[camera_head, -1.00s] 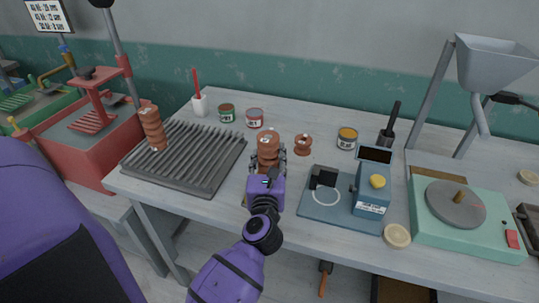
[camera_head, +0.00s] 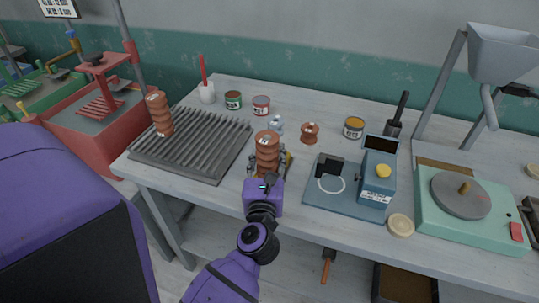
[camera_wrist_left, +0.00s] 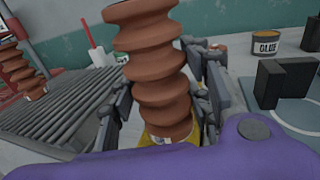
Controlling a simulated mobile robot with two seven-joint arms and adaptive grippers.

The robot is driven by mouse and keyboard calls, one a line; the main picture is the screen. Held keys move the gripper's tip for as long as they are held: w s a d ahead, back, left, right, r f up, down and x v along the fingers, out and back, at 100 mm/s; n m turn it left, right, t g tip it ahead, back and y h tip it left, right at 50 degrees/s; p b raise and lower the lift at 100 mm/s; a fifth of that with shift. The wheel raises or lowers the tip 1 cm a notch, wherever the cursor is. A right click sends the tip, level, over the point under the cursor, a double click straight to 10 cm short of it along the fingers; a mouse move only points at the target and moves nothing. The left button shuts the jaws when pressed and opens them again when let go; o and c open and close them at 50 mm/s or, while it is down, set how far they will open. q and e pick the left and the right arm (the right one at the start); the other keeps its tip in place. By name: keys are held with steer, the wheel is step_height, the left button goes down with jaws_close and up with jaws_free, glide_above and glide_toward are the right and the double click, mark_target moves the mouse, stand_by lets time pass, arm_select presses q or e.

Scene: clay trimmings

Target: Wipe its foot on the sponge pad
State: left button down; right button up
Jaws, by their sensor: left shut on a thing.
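A ribbed reddish-brown clay piece (camera_head: 267,150) stands upright in my left gripper (camera_head: 266,176), near the front middle of the bench. It fills the middle of the left wrist view (camera_wrist_left: 152,60), with a gripper finger on each side of it. The gripper is shut on its lower part. A yellow patch (camera_wrist_left: 158,139) shows at its foot in the wrist view; I cannot tell whether this is the sponge pad or whether the foot touches it. My right gripper is not in view.
A grey slatted rack (camera_head: 190,150) lies to the left, with another ribbed clay piece (camera_head: 159,114) on it. A blue device (camera_head: 375,180) stands close on the right. A clay spool (camera_head: 310,132), a small bluish object (camera_head: 276,124) and several tins stand behind.

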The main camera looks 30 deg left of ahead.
arm_select(q)
steer(key=shift+s+f, duration=0.25)
steer(key=shift+f, duration=0.05)
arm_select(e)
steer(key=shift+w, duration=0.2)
arm_select(q)
steer(key=shift+w+r, duration=0.15)
steer(key=shift+w, duration=0.05)
steer(key=shift+x, duration=0.8)
steer(key=shift+w, duration=0.6)
steer(key=shift+w+p, duration=0.3)
steer(key=shift+w, duration=0.4)
steer(key=shift+w+a, duration=0.25)
steer(key=shift+w, duration=0.45)
steer(key=shift+w+a, duration=0.25)
steer(key=shift+w, duration=0.75)
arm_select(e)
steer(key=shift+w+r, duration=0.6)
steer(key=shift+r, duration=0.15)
